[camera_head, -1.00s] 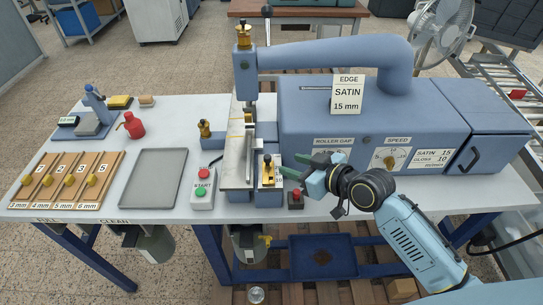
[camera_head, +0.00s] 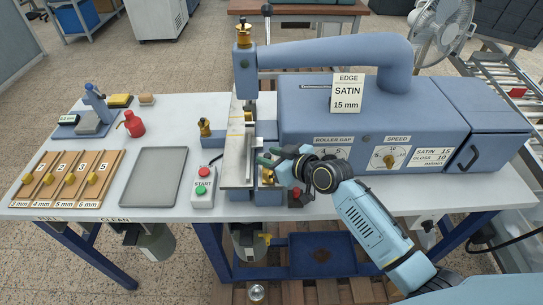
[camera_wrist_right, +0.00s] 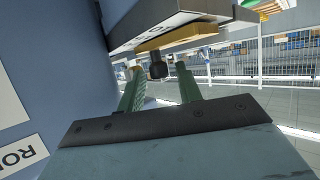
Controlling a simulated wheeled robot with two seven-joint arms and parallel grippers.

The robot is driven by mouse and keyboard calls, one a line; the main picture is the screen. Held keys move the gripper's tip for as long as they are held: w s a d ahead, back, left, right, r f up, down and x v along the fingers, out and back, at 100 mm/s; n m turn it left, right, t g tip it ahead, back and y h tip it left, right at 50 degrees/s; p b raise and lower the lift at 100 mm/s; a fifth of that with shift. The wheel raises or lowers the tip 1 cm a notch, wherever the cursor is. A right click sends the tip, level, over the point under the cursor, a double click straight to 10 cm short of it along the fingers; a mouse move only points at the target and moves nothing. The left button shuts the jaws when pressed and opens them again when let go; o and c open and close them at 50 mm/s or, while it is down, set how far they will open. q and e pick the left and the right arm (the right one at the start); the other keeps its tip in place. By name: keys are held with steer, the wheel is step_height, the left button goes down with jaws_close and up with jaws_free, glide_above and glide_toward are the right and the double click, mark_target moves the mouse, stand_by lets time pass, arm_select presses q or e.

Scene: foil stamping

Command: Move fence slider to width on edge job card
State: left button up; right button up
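The edge job card (camera_head: 347,92) on the blue machine reads EDGE, SATIN, 15 mm. The brass fence slider (camera_head: 267,178) sits at the front of the machine, partly hidden behind my right gripper (camera_head: 267,158). In the right wrist view, a brass bar (camera_wrist_right: 180,40) with a dark knob (camera_wrist_right: 157,70) shows ahead. The green fingers of my right gripper (camera_wrist_right: 161,84) stand apart on either side of the knob, with gaps showing; contact is not visible. My left gripper is out of view.
A start box (camera_head: 203,188) with red and green buttons stands left of the slider. A grey tray (camera_head: 152,177) and wooden gauge boards (camera_head: 68,180) lie further left. The blue machine body (camera_head: 300,115) stands close behind my right gripper.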

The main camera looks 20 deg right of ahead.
jaws_close()
steer(key=shift+w+d+b, duration=0.2)
steer(key=shift+w+b, duration=0.3)
steer(key=shift+w, duration=0.1)
steer(key=shift+w+d, duration=0.1)
steer(key=shift+w, duration=0.45)
steer(key=shift+s, duration=0.1)
steer(key=shift+o, duration=0.6)
jaws_free()
steer(key=shift+o, duration=0.4)
steer(key=shift+r, duration=0.1)
steer(key=shift+d, duration=0.15)
